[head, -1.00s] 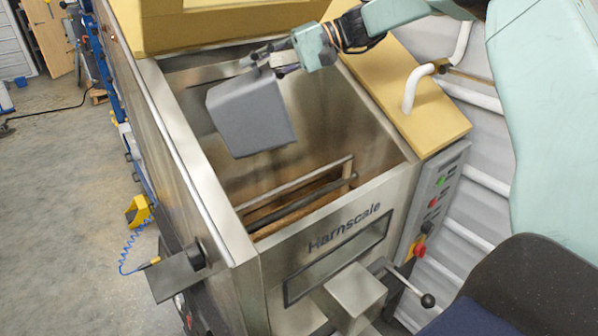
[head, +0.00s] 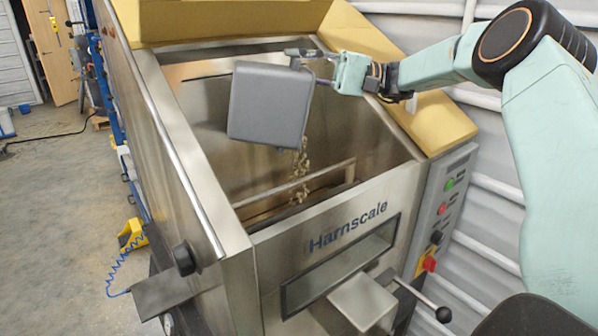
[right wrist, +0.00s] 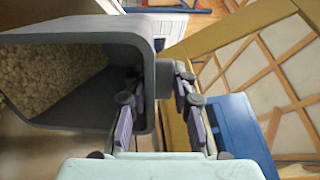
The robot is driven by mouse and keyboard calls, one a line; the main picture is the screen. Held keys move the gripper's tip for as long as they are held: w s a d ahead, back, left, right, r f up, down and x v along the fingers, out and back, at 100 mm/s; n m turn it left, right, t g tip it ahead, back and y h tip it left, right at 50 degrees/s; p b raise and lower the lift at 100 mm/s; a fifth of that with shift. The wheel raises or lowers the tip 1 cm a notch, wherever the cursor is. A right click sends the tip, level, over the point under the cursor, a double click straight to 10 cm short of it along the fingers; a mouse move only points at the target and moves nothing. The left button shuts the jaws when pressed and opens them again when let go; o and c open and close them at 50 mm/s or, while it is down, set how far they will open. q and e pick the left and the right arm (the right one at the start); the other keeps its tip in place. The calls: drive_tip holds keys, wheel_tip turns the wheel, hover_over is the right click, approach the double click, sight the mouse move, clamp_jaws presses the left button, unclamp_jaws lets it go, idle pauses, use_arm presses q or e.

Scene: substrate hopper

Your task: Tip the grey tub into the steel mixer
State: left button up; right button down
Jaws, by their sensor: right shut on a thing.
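The grey tub (head: 268,104) is over the open steel mixer (head: 222,238), tilted so that its base and side face the head view. Beige granules (head: 300,170) fall from its lower right side into the mixer. My right gripper (head: 307,60) is shut on the tub's wall at the upper right. In the right wrist view the tub (right wrist: 150,60) lies on its side at left, with beige granules (right wrist: 50,75) inside, and the right gripper's fingers (right wrist: 160,100) stand on both sides of its wall. My left gripper is not in view.
Wooden-looking bars (head: 300,190) cross the mixer's inside. A yellow lid (head: 235,20) stands behind the opening. A button panel (head: 440,208) and a black-knobbed lever (head: 442,314) are at the right. Open floor (head: 60,210) lies at left.

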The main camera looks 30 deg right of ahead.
drive_tip(key=shift+d+f+y+b, duration=0.35)
drive_tip(key=shift+d+y+b, duration=0.25)
drive_tip(key=shift+d+b, duration=0.2)
drive_tip(key=shift+s+d+r, duration=0.1)
drive_tip(key=shift+d, duration=0.05)
drive_tip(key=shift+s+r, duration=0.2)
drive_tip(key=shift+s, duration=0.05)
drive_tip(key=shift+w+f, duration=0.15)
drive_tip(key=shift+w, duration=0.1)
drive_tip(key=shift+s, duration=0.2)
drive_tip(key=shift+w, duration=0.1)
